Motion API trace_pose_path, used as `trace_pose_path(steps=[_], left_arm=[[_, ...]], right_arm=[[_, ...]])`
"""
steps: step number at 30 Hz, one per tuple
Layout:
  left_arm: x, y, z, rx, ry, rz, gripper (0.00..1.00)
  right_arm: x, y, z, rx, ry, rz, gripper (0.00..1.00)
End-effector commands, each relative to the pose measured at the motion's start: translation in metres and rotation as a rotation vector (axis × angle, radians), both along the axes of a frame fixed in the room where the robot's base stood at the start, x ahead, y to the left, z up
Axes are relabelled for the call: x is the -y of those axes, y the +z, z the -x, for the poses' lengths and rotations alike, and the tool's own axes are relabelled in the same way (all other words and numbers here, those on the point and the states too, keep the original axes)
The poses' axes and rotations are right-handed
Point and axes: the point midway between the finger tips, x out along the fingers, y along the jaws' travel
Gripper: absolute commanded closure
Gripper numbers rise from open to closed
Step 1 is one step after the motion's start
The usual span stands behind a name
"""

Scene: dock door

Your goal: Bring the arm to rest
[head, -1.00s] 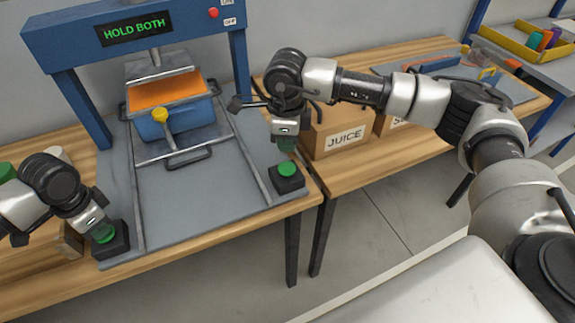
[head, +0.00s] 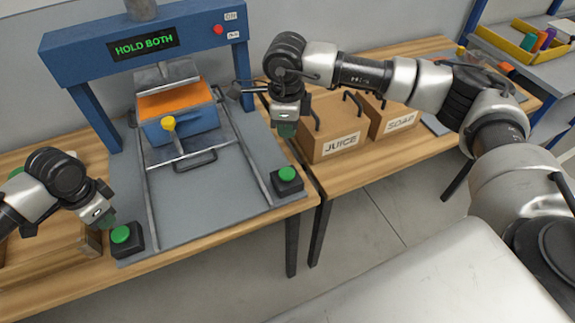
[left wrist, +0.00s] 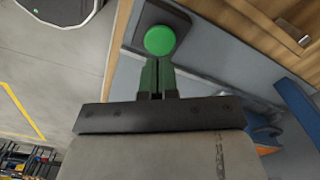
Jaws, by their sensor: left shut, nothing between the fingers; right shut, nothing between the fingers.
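My left gripper (head: 108,220) is shut and empty. It hangs just above and left of the left green button (head: 120,234) on its black box, apart from it as far as I can tell. In the left wrist view the shut green fingertips (left wrist: 157,78) point at that button (left wrist: 159,40). My right gripper (head: 286,130) is shut and empty, and hangs above and behind the right green button (head: 287,174), clear of it. The blue press (head: 75,50) shows "HOLD BOTH" on its display (head: 145,44).
A blue mould box with an orange top (head: 176,104) sits under the press plate, with a yellow knob (head: 168,123) in front. Boxes marked JUICE (head: 340,145) and SOAP (head: 401,122) stand on the right table. A yellow tray (head: 505,38) lies at the far right. Open floor lies in front.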

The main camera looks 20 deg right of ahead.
Motion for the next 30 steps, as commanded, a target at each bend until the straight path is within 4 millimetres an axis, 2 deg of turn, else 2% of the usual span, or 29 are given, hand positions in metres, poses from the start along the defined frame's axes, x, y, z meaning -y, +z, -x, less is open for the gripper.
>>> trace_pose_path(steps=[1, 5, 22, 23, 26, 29, 30], left_arm=[[0.0, 0.007, 0.0, -0.001, 0.0, 0.0, 1.0], [0.0, 0.013, 0.0, -0.001, 0.0, 0.0, 1.0], [0.002, 0.011, 0.001, 0.0, -0.002, 0.002, 1.0], [0.004, 0.01, 0.002, 0.0, -0.005, 0.004, 1.0], [0.016, 0.002, 0.011, 0.001, -0.026, 0.02, 1.0], [0.039, -0.011, 0.027, 0.01, -0.055, 0.054, 1.0], [0.05, -0.016, 0.035, 0.017, -0.067, 0.073, 1.0]], right_arm=[[0.0, 0.008, 0.0, 0.0, 0.0, 0.0, 1.0], [0.0, 0.016, 0.0, 0.0, 0.0, 0.0, 1.0], [-0.003, 0.014, 0.001, -0.002, 0.004, -0.013, 1.0], [-0.007, 0.012, 0.002, -0.005, 0.008, -0.028, 1.0], [-0.038, 0.002, 0.012, -0.019, 0.033, -0.153, 1.0], [-0.094, -0.005, 0.033, -0.053, 0.054, -0.404, 1.0], [-0.122, -0.004, 0.045, -0.074, 0.051, -0.538, 1.0]])
